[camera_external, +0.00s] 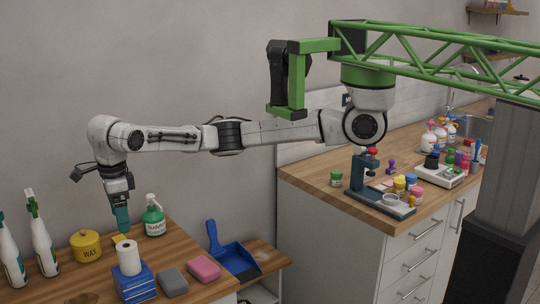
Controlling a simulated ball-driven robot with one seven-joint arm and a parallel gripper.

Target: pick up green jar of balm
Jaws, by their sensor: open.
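A small jar with a green lid (336,178), which looks like the green jar of balm, stands upright near the left edge of the right-hand wooden counter (318,174). My gripper (122,222) is far to the left of it, pointing down over the left-hand counter (190,249). It is open, and its teal fingers are seen edge-on, so the gap between them does not show.
A yellow wax tin (86,245), white spray bottles (42,245), a paper roll (129,259), and grey and pink sponges (204,268) crowd the left counter. A dark press stand (366,185) and small colored jars stand right of the balm jar. A gap with a blue dustpan (232,257) separates the counters.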

